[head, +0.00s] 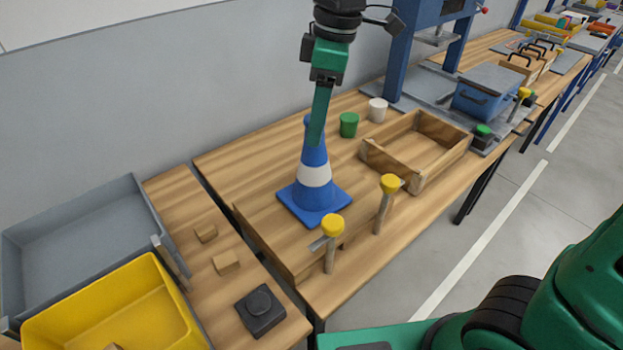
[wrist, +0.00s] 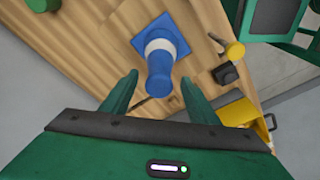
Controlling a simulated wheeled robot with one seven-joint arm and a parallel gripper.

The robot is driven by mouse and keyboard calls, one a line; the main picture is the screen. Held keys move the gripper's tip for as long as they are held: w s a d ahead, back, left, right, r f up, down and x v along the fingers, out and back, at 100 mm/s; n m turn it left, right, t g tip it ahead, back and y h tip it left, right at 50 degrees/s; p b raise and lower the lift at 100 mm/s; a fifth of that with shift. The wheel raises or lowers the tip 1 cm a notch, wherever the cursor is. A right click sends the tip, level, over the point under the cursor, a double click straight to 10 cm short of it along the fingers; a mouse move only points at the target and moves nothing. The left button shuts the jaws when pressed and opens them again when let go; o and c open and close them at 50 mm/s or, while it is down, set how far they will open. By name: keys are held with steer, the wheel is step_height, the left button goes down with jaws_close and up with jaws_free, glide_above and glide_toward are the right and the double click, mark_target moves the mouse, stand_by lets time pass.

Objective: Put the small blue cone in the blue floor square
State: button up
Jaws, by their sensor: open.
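The small blue cone (head: 315,176) has a white band and a square blue base. It stands upright on the wooden workbench in the head view. My gripper (head: 318,130) is above it, pointing down, with a finger overlapping the cone's top in the picture. In the wrist view the cone (wrist: 159,62) lies ahead of my open fingers (wrist: 152,92), with its tip toward the space between them. I cannot tell whether the fingers touch it. No blue floor square shows in either view.
Two yellow-topped clamps (head: 333,226) stand at the bench's front edge. An open wooden tray (head: 421,145), a green cup (head: 349,124) and a white cup (head: 377,109) are to the right. A yellow bin (head: 118,306) and a grey tray (head: 81,232) are at left.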

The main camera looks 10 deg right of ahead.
mark_target(314, 164)
steer(key=shift+w+a+f, duration=0.1)
steer(key=shift+a+f, duration=0.05)
steer(key=shift+f, duration=0.6)
steer(key=shift+a+f, duration=0.1)
steer(key=shift+f, duration=0.65)
jaws_close()
steer(key=shift+r, duration=0.1)
